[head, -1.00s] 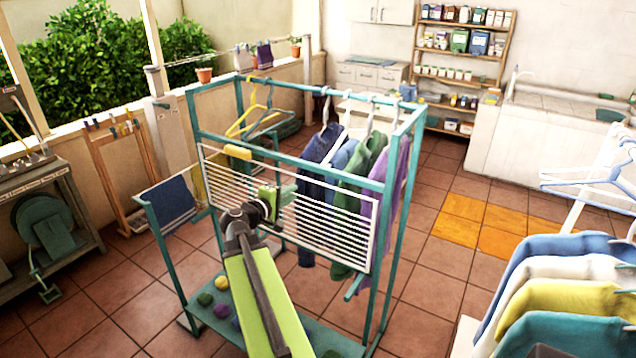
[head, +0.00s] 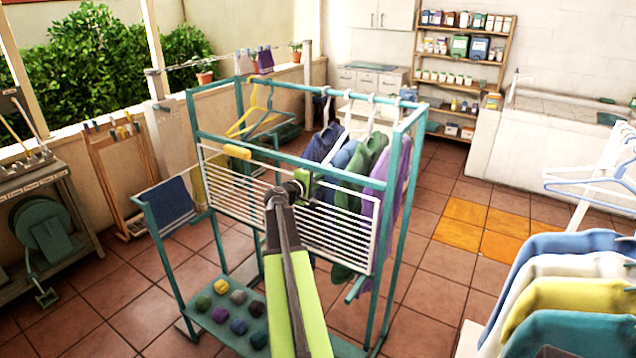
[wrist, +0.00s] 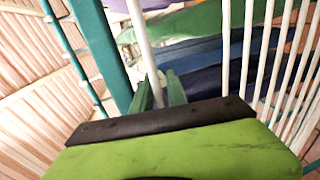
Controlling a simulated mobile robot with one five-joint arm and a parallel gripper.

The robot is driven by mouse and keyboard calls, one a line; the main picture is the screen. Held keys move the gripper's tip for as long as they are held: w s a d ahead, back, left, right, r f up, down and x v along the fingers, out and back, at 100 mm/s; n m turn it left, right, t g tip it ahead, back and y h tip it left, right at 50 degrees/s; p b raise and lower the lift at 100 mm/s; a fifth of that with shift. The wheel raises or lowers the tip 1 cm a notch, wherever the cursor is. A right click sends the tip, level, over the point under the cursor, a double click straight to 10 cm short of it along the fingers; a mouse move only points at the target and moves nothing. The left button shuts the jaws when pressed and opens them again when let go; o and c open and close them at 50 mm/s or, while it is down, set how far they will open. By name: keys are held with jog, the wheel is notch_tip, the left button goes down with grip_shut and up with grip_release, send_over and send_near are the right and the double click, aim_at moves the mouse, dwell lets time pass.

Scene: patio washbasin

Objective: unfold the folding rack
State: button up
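The folding rack is a white wire panel (head: 235,186) hanging upright and flat against the front of a teal frame (head: 372,185). A yellow grip (head: 237,151) sits at its top left. My gripper (head: 303,177) is in front of the panel, near the middle of its top rail. In the wrist view my gripper (wrist: 160,93) shows two green fingers standing apart, with the white rail (wrist: 140,35) running down towards the gap between them. I cannot tell whether they touch it. The panel's white bars (wrist: 247,60) are on the right there. My arm hides part of the panel.
Dark and coloured clothes (head: 375,160) hang inside the frame behind the panel. Several coloured balls (head: 238,297) lie on its bottom shelf. A second rack of clothes (head: 570,290) stands at the right. The tiled floor (head: 410,290) between them is clear.

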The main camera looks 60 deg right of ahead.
jog(key=shift+c, duration=0.5)
grip_shut()
dwell(0.8)
